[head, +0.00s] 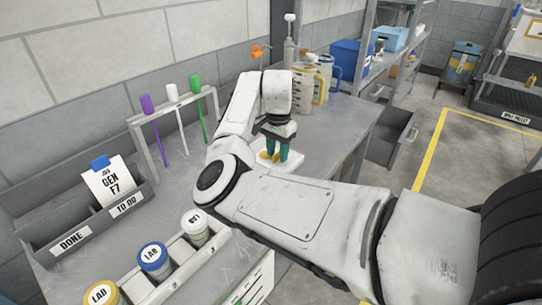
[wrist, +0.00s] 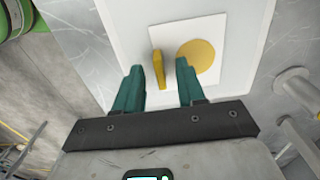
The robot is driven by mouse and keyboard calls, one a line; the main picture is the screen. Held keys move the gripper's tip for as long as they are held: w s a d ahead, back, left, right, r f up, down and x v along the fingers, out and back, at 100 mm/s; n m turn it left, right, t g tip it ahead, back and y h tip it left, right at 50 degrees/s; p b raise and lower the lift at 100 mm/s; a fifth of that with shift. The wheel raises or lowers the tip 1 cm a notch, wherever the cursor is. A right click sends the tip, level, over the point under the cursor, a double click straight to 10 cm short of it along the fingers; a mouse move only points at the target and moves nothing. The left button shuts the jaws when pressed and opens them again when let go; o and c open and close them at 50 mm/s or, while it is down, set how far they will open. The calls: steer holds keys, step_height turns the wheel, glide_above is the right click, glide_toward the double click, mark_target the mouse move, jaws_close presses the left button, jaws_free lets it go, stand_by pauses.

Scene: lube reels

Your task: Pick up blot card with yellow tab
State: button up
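The blot card (wrist: 215,35) is a white square with a yellow disc and an upright yellow tab (wrist: 158,68). It lies on a larger white plate (wrist: 122,40) on the grey bench. In the head view the yellow tab (head: 264,156) shows at my fingertips, with the white plate (head: 290,164) below. My gripper (wrist: 160,72) is open, its two teal fingers apart, with the tab lined up between them in the wrist view. I see no finger touching the tab. In the head view my gripper (head: 276,152) points down and hides part of the card.
A rack with purple, white and green handled tools (head: 172,92) stands behind left. A job card with blue clip (head: 105,182) stands in the DONE/TO DO tray (head: 75,232). Lidded LAB jars (head: 153,257) sit in front. Clear jugs (head: 303,84) stand beyond my arm.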

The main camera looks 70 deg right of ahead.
jaws_close()
stand_by(0.3)
steer(key=shift+r, duration=0.1)
